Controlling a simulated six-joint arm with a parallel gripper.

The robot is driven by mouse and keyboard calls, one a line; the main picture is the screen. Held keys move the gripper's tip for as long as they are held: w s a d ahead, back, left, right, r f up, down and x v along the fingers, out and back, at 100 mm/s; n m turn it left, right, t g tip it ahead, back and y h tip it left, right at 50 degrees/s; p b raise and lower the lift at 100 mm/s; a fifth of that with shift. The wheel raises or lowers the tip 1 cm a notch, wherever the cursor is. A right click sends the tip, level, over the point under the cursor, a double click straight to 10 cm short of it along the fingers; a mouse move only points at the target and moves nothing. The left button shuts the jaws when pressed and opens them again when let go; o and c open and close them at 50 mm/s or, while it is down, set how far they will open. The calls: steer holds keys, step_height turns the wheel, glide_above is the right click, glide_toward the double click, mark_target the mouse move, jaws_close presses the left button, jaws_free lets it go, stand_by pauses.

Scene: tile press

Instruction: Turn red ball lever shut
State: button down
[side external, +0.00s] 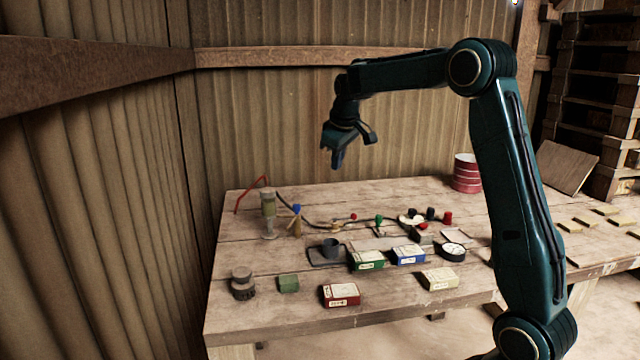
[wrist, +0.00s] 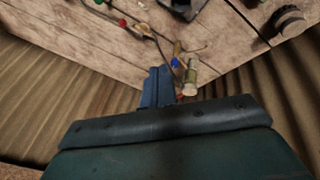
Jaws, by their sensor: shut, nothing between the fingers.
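The red ball (side external: 353,216) of a lever stands at the middle back of the workbench, beside a small brass-coloured fitting (side external: 336,226) on a dark hose. The red ball also shows in the wrist view (wrist: 122,23), near the top left of centre. The lever's arm is too small to tell its exact angle. My gripper (side external: 337,165) is shut and empty, pointing down in the air well above the bench and apart from the lever. In the wrist view its fingers (wrist: 158,85) show as a blue block below the red ball.
A blue ball (side external: 296,208) and a green ball (side external: 379,218) flank the red one. A clear-topped bottle-like device (side external: 268,208) stands left. Several small boxes, including a green one (side external: 367,260), lie in front. A red tin (side external: 467,172) stands back right.

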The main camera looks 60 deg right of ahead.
steer(key=w+d+f+m+h, duration=0.2)
steer(key=d+f+m+h, duration=0.2)
steer(key=d+f+m, duration=0.9)
steer(key=shift+w+d+f+h, duration=0.4)
steer(key=shift+d+f, duration=0.2)
steer(key=shift+d, duration=0.65)
steer(key=shift+d, duration=0.1)
steer(key=shift+x, duration=4.8)
steer(key=shift+f, duration=0.15)
steer(key=shift+s+a+f, duration=0.1)
steer(key=shift+s+a, duration=0.15)
steer(key=shift+a, duration=0.35)
steer(key=shift+s+a+f, duration=0.1)
steer(key=shift+s+a, duration=0.1)
steer(key=shift+a, duration=0.4)
steer(key=shift+s+a+f, duration=0.1)
steer(key=shift+s+a, duration=0.15)
steer(key=shift+a, duration=0.35)
